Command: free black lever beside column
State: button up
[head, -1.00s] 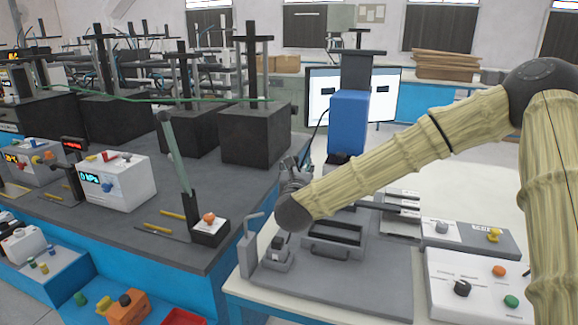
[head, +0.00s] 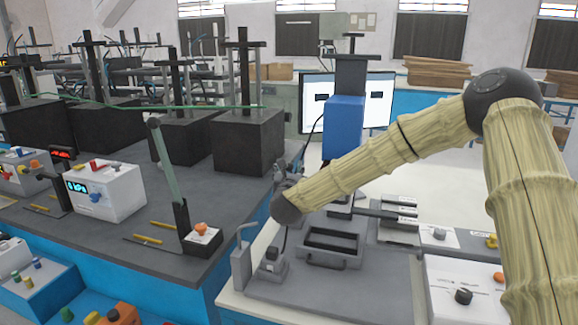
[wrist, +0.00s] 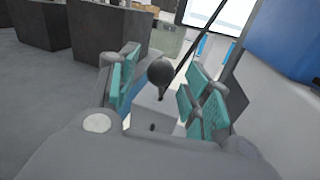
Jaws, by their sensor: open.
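The black lever is a thin dark rod with a round black knob (wrist: 160,72) at its lower end in the wrist view. The rod slants up to the right towards the blue column (wrist: 285,35). In the head view the column (head: 343,128) stands behind my forearm, with the thin dark lever (head: 314,128) on its left. My gripper (wrist: 158,95) is open, its teal pads on either side of the knob. No pad visibly closes on the knob. In the head view my gripper (head: 286,172) is small and partly hidden by the wrist.
A grey fixture with a dark tray (head: 332,243) sits on the bench below my forearm. A white control box (head: 465,290) stands at the lower right. Black blocks (head: 248,140) with posts and a grey-green lever (head: 167,165) stand on the left bench.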

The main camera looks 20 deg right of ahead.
jog(key=shift+x, duration=1.1)
jog(key=shift+c, duration=0.2)
grip_shut()
